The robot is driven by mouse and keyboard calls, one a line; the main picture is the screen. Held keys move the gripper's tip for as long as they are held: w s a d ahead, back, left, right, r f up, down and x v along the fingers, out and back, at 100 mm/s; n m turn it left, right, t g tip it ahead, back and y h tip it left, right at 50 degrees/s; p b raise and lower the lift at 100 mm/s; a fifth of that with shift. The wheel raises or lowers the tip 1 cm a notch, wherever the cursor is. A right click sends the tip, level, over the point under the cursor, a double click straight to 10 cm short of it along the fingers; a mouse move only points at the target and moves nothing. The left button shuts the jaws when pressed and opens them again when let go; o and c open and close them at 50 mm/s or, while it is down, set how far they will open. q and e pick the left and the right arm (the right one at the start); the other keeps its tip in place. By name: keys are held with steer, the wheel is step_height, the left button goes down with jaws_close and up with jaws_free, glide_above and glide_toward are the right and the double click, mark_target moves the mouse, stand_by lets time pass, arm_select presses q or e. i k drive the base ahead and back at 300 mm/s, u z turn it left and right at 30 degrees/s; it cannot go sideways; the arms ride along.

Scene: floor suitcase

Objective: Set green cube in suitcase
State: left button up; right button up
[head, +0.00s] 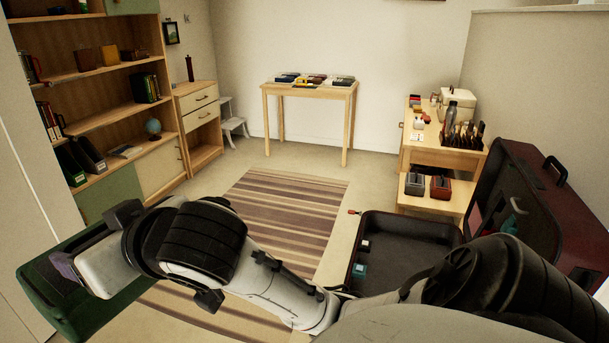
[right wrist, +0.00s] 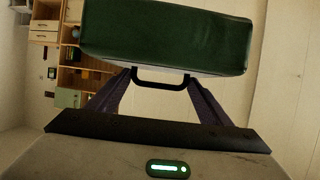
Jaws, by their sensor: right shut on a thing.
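The green cube (head: 50,306), a dark green box-like block with a black handle, is at the far left in the head view. It fills the top of the right wrist view (right wrist: 165,35). My right gripper (head: 66,268) reaches across to the left, with its purple fingers shut on the handle (right wrist: 160,84). My left gripper is not in view.
Small teal (head: 359,270) and white (head: 364,244) items lie inside the suitcase at its left side. A striped rug (head: 285,205) covers the middle floor. A bookshelf (head: 110,120) stands left, a table (head: 310,88) at the back, a wooden shelf unit (head: 440,155) behind the suitcase.

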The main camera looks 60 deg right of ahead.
mark_target(411, 260)
steer(key=u, duration=0.05)
steer(key=k, duration=0.1)
steer(key=z, duration=1.75)
steer(key=i, duration=1)
steer(key=z, duration=3.85)
